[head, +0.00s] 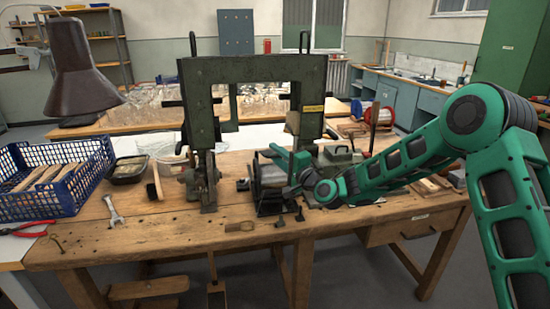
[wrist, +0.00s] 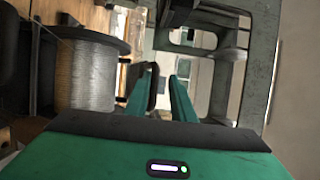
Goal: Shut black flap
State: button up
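My gripper (head: 291,160) is at the front of the green tufting machine (head: 250,70), close to a spool of metal wire (head: 270,174). In the wrist view its two teal fingers (wrist: 163,92) stand apart with a gap between them. A dark, rounded plate (wrist: 152,86) shows just inside the left finger; it may be the black flap, but I cannot tell for sure, nor whether it touches the finger. The wire spool (wrist: 92,75) fills the left of the wrist view. In the head view, my gripper and arm hide part of the machine's front.
A blue crate (head: 45,190), a black tray (head: 128,170), a wrench (head: 113,211) and red-handled pliers (head: 25,230) lie on the left. A red reel (head: 383,116) stands behind my arm. The wooden bench's (head: 160,235) front left is mostly clear.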

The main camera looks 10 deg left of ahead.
jog(key=shift+s+a+f+g, duration=0.2)
jog(key=shift+s+a+g, duration=0.1)
jog(key=shift+s+a, duration=0.1)
jog(key=shift+s+d, duration=0.15)
jog(key=shift+d, duration=0.1)
jog(key=v, duration=1)
jog(key=shift+w+d, duration=0.25)
jog(key=shift+d, duration=0.15)
